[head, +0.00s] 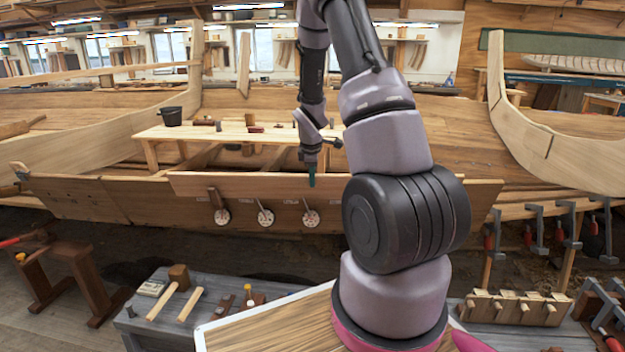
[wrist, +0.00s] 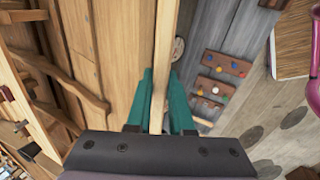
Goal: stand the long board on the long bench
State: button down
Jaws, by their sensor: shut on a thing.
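The long board (head: 400,188) is a pale plank on edge, running level along the near side of the hull. My gripper (head: 312,172) comes down from above and its teal fingers are shut on the board's upper edge. In the wrist view the board (wrist: 166,45) runs as a thin strip between the two fingers (wrist: 159,100). My arm hides a stretch of the board in the head view. I cannot tell whether the board touches the hull. A grey bench (head: 136,331) stands in the foreground, and a light wooden bench (head: 290,137) stands inside the hull.
A mallet (head: 168,290) and small tools lie on the grey bench. Clamps (head: 563,232) hang at the right. A brown sawhorse (head: 72,272) stands at the left.

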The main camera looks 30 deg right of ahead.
jog(key=v, duration=0.9)
dwell(0.9)
jog(key=shift+r, duration=0.1)
jog(key=shift+s, duration=0.1)
jog(key=s+a+f, duration=0.3)
jog(key=s+a, duration=0.1)
jog(key=s, duration=0.3)
dwell(1.0)
jog(key=shift+s, duration=0.1)
